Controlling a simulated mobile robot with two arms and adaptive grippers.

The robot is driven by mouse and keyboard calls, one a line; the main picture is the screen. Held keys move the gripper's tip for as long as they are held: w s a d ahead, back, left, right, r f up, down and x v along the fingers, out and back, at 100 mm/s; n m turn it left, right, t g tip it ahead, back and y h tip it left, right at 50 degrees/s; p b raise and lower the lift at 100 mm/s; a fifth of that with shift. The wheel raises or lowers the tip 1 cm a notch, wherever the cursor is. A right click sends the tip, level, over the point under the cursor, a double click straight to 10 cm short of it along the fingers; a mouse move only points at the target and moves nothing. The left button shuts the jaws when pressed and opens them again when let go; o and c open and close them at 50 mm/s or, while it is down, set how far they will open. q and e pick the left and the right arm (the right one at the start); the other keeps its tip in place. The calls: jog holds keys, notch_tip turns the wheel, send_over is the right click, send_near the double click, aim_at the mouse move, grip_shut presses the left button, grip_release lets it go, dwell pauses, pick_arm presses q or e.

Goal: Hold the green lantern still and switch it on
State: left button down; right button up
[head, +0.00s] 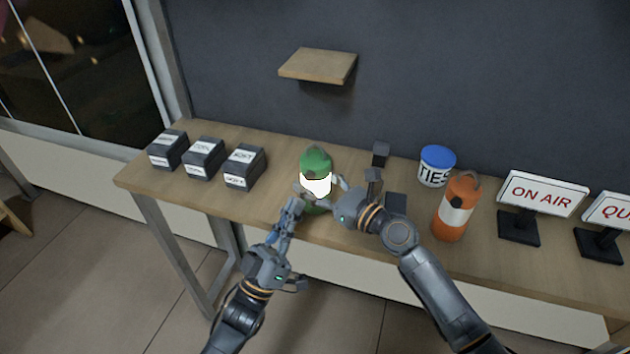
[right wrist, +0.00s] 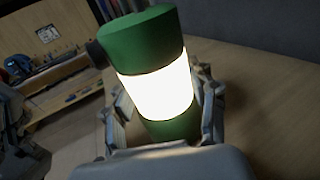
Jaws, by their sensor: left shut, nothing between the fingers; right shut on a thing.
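The green lantern (head: 315,160) stands upright on the wooden table, and its white middle band glows brightly. It also shows large in the right wrist view (right wrist: 142,38), with the lit band between its green top and green base. My right gripper (head: 322,193) is shut around the lantern, with a finger on each side of it. My left gripper (head: 294,207) is shut and empty, in front of the lantern and a little to its left, close to its lower part. The lantern's lower part is partly hidden by the grippers in the head view.
Several black labelled boxes (head: 205,152) stand left on the table (head: 275,162). Right of the lantern are a small dark stand (head: 380,154), a blue-lidded tub (head: 437,161), an orange lantern (head: 455,200) and an ON AIR sign (head: 541,196). A wooden shelf (head: 318,65) hangs above.

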pick_arm(q)
jog(key=shift+s+a, duration=0.1)
jog(key=shift+s, duration=0.2)
pick_arm(e)
jog(key=o, duration=1.4)
jog(key=shift+o, duration=0.2)
jog(key=v, duration=1.2)
